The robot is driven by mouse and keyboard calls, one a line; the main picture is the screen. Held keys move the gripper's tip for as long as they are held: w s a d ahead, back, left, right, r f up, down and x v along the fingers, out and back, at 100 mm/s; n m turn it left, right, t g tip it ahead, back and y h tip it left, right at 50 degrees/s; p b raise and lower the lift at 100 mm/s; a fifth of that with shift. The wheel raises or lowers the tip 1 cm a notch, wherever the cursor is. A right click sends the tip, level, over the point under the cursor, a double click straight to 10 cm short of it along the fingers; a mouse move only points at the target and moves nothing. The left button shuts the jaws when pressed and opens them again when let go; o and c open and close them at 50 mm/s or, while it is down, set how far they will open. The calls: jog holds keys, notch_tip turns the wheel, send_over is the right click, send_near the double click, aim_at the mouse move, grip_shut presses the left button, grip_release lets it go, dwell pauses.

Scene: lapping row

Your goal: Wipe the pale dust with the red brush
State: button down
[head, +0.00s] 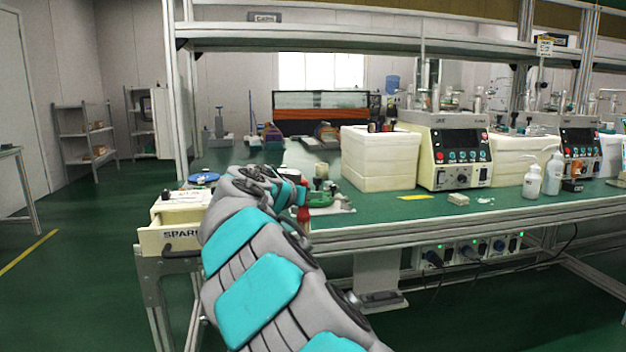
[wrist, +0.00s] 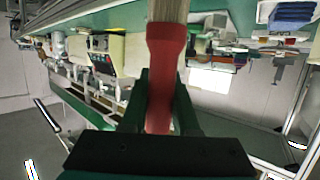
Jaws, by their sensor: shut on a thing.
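The red brush (wrist: 165,45) is held between the two dark green fingers of my gripper (wrist: 163,82) in the wrist view. Its pale bristles point to the top of that picture. In the head view, a red bit (head: 303,214) that looks like its handle shows by the bench's front edge, beside my arm; my gripper is mostly hidden there. A small pale patch (head: 485,201) lies on the green bench top, right of a small pale block (head: 458,199). It may be the dust, but it is too small to be sure.
White foam boxes (head: 380,160) and a cream control machine (head: 450,152) stand behind the front strip of bench. White bottles (head: 533,181) stand to the right. An open drawer (head: 172,236) juts out at left. A yellow label (head: 416,197) lies on the bench top.

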jog(key=s+d+f+n+y+p, duration=0.1)
jog(key=d+f, duration=0.3)
jog(key=f, duration=0.4)
jog(key=s+d+f+y+p, duration=0.1)
jog(key=d+f, duration=0.3)
jog(key=f, duration=0.5)
jog(key=shift+s+d+f+n+t, duration=0.15)
jog(key=shift+s+f+n+t, duration=0.15)
jog(key=shift+n, duration=0.1)
